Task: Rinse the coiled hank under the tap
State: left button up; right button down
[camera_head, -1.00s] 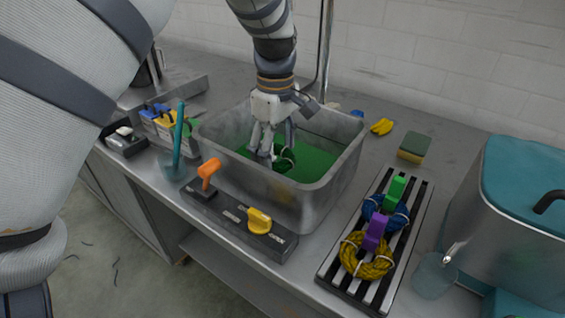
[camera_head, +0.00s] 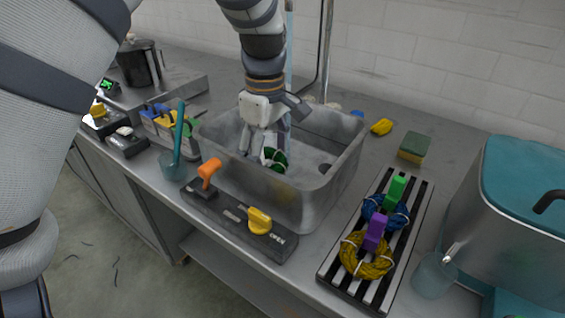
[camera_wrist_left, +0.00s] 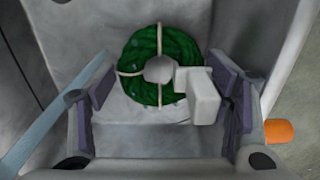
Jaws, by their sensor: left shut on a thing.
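The coiled hank (camera_head: 276,160) is dark green with white ties. It hangs below my left gripper (camera_head: 262,150), inside the grey metal basin (camera_head: 335,175). In the left wrist view the hank (camera_wrist_left: 140,62) is a round coil with a white knob and block at its middle, between the fingers (camera_wrist_left: 170,100). My left gripper is shut on the hank's white piece; the exact contact is hard to see. A pale blue water stream (camera_head: 289,50) falls from above, behind the gripper. Whether it touches the hank is unclear. My right gripper is not in view.
A panel with an orange lever (camera_head: 208,172) and yellow knob (camera_head: 259,220) fronts the basin. A slatted rack (camera_head: 330,270) at right holds blue and yellow hanks with clips. A teal-lidded tank (camera_head: 520,190) stands far right, a glass with a teal stick (camera_head: 173,165) at left.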

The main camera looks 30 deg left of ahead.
pick_arm(q)
jog(key=shift+r, duration=2.6)
notch_tip(320, 180, up, 6)
